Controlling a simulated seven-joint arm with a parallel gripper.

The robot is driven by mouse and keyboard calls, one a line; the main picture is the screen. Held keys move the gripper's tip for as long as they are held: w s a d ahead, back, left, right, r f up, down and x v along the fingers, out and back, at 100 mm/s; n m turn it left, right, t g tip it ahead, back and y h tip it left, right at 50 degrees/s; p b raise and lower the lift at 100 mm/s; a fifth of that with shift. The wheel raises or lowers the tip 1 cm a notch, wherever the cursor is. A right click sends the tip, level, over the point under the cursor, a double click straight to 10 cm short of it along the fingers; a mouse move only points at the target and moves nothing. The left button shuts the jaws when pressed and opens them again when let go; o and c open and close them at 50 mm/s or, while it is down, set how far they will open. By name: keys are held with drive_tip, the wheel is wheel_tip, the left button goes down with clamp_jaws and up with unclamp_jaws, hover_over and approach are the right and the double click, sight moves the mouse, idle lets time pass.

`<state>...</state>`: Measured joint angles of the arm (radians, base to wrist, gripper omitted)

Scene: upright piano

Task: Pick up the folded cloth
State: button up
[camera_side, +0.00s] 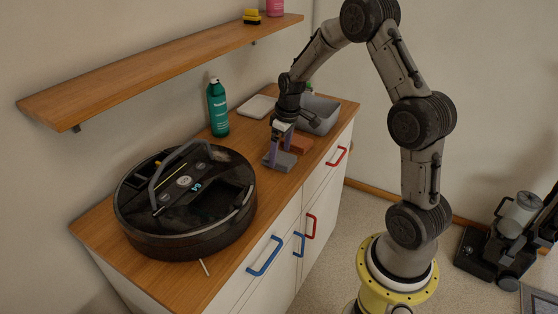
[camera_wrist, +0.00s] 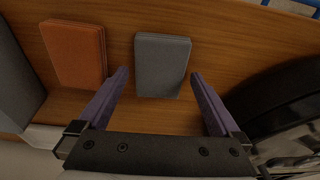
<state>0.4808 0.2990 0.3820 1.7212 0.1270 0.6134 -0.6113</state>
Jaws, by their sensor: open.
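A grey folded cloth (camera_side: 284,162) lies flat on the wooden cabinet top. In the wrist view the grey cloth (camera_wrist: 162,62) shows between and just beyond my fingertips. An orange folded cloth (camera_side: 300,145) lies beside it, and in the wrist view the orange cloth (camera_wrist: 74,52) is to the left, outside my fingers. My gripper (camera_side: 278,152) points down over the grey cloth, open and empty. In the wrist view my gripper (camera_wrist: 159,76) has a purple finger on each side of the grey cloth's near end. I cannot tell whether the fingers touch it.
A black robot vacuum (camera_side: 186,200) takes up the near end of the cabinet top (camera_side: 105,222). A green bottle (camera_side: 218,107), a pale flat block (camera_side: 257,106) and a grey bin (camera_side: 320,113) stand towards the back. A wooden shelf (camera_side: 150,72) hangs above on the wall.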

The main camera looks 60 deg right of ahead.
sight(278, 157)
drive_tip(key=shift+w+f, duration=0.1)
drive_tip(key=shift+f, duration=0.5)
drive_tip(key=c, duration=1.2)
drive_tip(key=shift+o, duration=0.2)
drive_tip(key=shift+r, duration=0.2)
drive_tip(key=shift+r, duration=0.2)
drive_tip(key=r, duration=0.3)
drive_tip(key=shift+s+a+r, duration=0.1)
drive_tip(key=shift+s+r, duration=0.1)
drive_tip(key=shift+s, duration=0.05)
drive_tip(key=s+a+r, duration=0.5)
drive_tip(key=s+r, duration=0.4)
drive_tip(key=s, duration=0.3)
drive_tip(key=shift+a, duration=0.35)
drive_tip(key=shift+s, duration=0.1)
